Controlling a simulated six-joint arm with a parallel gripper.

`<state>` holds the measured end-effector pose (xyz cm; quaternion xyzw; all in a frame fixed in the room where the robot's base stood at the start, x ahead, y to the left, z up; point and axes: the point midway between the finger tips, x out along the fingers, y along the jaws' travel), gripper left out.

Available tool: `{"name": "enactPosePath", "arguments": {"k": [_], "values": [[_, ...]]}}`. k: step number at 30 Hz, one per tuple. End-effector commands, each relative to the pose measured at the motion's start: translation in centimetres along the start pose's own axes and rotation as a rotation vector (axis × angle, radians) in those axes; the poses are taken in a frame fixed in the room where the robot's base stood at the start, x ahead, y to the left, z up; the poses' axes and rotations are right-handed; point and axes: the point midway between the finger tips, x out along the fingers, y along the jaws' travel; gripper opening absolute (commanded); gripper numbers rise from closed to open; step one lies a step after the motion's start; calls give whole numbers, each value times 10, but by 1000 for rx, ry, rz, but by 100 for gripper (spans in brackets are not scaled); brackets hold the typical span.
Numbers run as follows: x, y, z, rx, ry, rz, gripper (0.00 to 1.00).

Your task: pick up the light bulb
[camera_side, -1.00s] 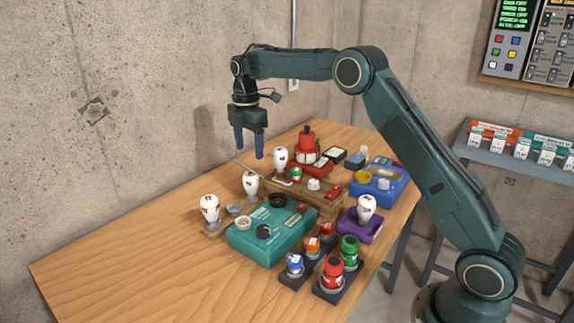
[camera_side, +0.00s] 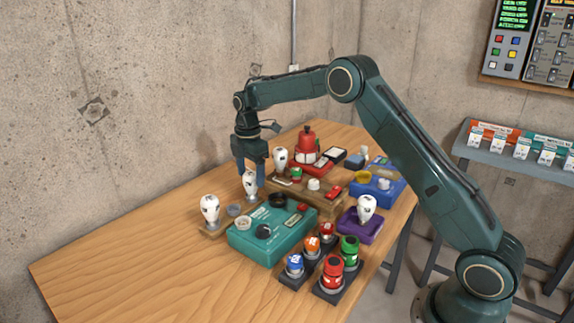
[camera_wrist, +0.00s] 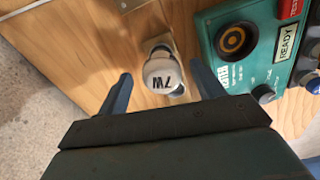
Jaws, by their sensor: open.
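A white light bulb (camera_side: 250,187) stands upright in a holder at the left side of the table, behind the teal box. Its round top, with black lettering, shows in the wrist view (camera_wrist: 162,74). My gripper (camera_side: 250,176) points down over this bulb, its blue fingers open on either side of the bulb's upper part. In the wrist view my gripper (camera_wrist: 165,88) has the bulb between its two fingers, with gaps on both sides. Other white bulbs stand at the left front (camera_side: 210,208), behind on the wooden block (camera_side: 280,159), and on the purple base (camera_side: 367,207).
The teal box (camera_side: 262,247) stands close in front of the bulb. A wooden block (camera_side: 322,205) and a blue box (camera_side: 385,193) are to the right. Coloured knobs (camera_side: 333,270) crowd the right front. The left front of the table is clear; a concrete wall is behind.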

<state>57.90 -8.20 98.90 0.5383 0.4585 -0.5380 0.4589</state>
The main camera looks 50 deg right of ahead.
Motion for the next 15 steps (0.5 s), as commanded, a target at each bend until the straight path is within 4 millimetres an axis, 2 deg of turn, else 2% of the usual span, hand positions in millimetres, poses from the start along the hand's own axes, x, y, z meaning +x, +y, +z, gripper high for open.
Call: {"name": "enactPosePath", "arguments": {"k": [15], "values": [[47,-2,-4,0,0,-2,67]]}}
